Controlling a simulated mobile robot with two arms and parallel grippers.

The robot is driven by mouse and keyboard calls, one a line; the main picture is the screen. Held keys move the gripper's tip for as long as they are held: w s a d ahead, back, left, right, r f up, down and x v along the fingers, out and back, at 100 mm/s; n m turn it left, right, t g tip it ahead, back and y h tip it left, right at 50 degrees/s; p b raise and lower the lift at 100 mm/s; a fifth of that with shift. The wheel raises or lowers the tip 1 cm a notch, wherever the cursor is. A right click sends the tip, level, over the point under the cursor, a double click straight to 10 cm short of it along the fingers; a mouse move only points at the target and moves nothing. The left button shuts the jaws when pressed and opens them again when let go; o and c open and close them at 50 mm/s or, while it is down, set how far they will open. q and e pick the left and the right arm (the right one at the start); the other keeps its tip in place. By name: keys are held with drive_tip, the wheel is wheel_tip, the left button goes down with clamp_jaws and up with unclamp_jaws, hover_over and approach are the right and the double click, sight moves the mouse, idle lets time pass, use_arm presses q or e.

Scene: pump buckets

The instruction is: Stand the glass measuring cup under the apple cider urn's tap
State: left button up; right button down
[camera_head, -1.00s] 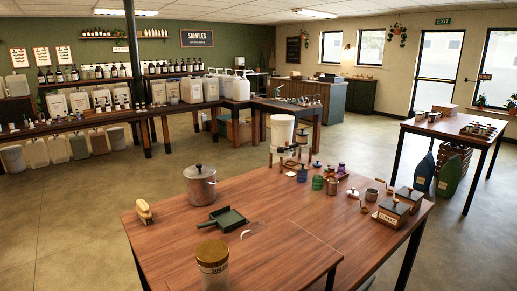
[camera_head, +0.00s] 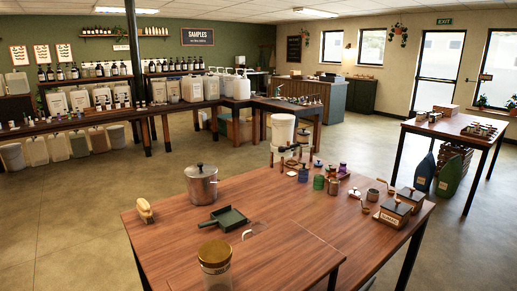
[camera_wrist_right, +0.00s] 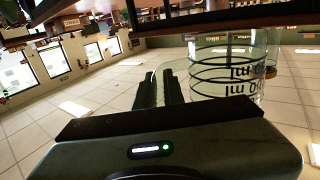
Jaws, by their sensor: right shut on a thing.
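The glass measuring cup (camera_wrist_right: 226,78) shows in the right wrist view, a clear vessel with dark ring lines and "ml" lettering that appears upside down. My right gripper (camera_wrist_right: 162,90) is shut on the cup's clear side part, probably its handle; the exact contact is hard to see. The cup and my right gripper are not in the head view. My left gripper is in neither view. I cannot identify the apple cider urn for sure: a white cylindrical vessel on a stand (camera_head: 283,129) is at the table's far edge, with no readable label.
Labelled containers line the back shelves. Floor at left is open.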

drive_tip(key=shift+s+d+r+m+h, duration=0.2)
drive_tip(key=shift+s+d+m+h, duration=0.15)
drive_tip(key=shift+h, duration=0.25)
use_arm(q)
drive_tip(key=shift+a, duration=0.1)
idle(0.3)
